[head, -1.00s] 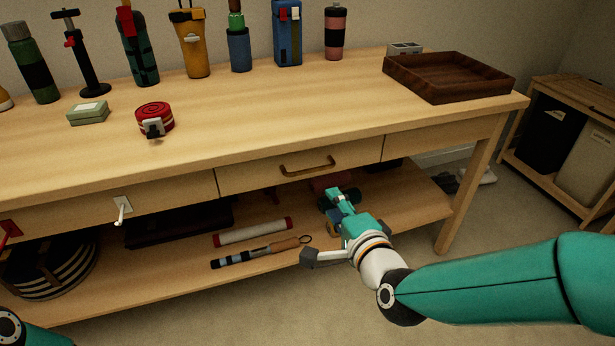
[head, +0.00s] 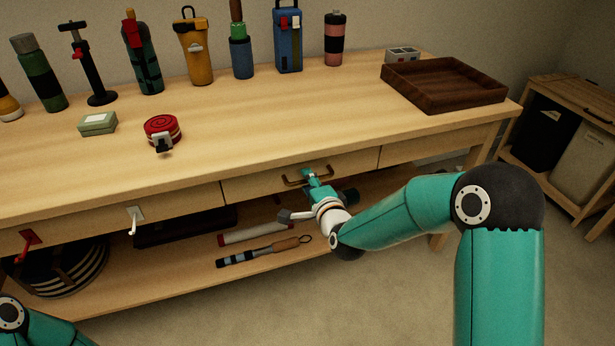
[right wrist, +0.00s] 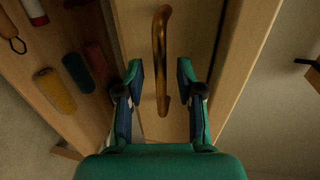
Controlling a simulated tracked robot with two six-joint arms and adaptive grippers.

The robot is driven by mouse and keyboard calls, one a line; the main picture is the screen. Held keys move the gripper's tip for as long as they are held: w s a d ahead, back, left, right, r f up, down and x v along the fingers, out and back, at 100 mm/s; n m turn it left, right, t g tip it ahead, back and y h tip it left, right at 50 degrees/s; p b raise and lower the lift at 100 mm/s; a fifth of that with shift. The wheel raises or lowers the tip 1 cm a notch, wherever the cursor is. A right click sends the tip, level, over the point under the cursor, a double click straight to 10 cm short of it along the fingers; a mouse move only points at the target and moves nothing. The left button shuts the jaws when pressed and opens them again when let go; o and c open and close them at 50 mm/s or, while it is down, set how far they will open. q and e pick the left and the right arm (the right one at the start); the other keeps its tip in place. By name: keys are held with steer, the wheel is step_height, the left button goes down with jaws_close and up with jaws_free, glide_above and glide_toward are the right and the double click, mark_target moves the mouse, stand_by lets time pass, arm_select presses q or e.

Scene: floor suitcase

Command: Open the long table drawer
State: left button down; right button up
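The long table drawer (head: 248,187) is in the front of the wooden table, and its front looks flush with the table. Its curved brown handle (head: 288,182) also shows in the right wrist view (right wrist: 160,45), running lengthwise between my fingers. My right gripper (head: 307,174) is at the handle and hides part of it in the head view. In the right wrist view the two fingers (right wrist: 161,74) are apart, one on each side of the handle, with gaps on both sides. My left gripper is outside both views; only part of my left arm shows at the bottom left.
On the table top are a dark wooden tray (head: 445,83), a red coiled strap (head: 162,128), a green box (head: 98,124) and several bottles and tools at the back. Hooks hang at the left.

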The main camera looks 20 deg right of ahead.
steer(key=shift+w+f, duration=0.2)
steer(key=shift+w, duration=0.4)
jaws_close()
